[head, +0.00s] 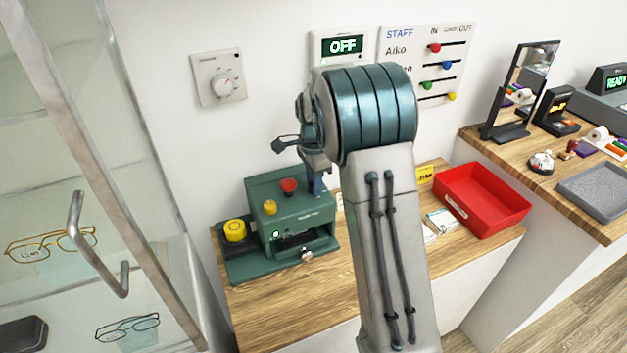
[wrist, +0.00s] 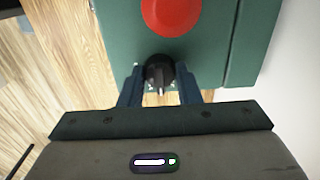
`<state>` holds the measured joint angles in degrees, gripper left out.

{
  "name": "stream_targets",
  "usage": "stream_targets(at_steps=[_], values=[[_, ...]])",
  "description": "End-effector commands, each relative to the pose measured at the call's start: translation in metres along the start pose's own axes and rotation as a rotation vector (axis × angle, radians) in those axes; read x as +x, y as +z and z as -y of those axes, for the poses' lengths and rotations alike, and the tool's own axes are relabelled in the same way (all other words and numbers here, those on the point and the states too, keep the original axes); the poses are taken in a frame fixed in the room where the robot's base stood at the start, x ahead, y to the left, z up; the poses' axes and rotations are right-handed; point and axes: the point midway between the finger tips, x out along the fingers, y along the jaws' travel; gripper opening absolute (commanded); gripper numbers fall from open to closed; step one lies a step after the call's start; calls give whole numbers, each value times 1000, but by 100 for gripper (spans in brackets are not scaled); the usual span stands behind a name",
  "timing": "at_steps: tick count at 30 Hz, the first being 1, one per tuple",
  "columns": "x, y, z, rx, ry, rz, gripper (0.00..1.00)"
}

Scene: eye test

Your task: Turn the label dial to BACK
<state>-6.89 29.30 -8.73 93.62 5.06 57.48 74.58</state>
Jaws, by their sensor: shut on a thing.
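In the wrist view, a round black dial (wrist: 159,73) with a pale pointer mark sits on the green machine (wrist: 210,45). My gripper (wrist: 160,78) has one blue finger on each side of the dial and is shut on it. The pointer mark faces down toward my palm in that view. No lettering around the dial is readable. In the head view, the green machine (head: 312,212) stands on the wooden counter, and my gripper (head: 316,183) reaches down at its back right. The dial is hidden there by my gripper and arm.
A red button (head: 288,185) is close by on the machine's top, with a yellow button (head: 269,207) nearer the front. A red tray (head: 483,200) stands to the right. A white wall dial (head: 221,85) and a display reading OFF (head: 342,45) are behind. A glass cabinet door (head: 112,120) is left.

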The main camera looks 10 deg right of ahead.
Motion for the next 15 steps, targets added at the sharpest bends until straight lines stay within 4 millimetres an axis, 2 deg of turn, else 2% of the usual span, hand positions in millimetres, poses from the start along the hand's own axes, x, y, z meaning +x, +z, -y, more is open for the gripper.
stream_targets(at_steps=[15], values=[[-3, 0, 1, 488, -3, -1, 7]])
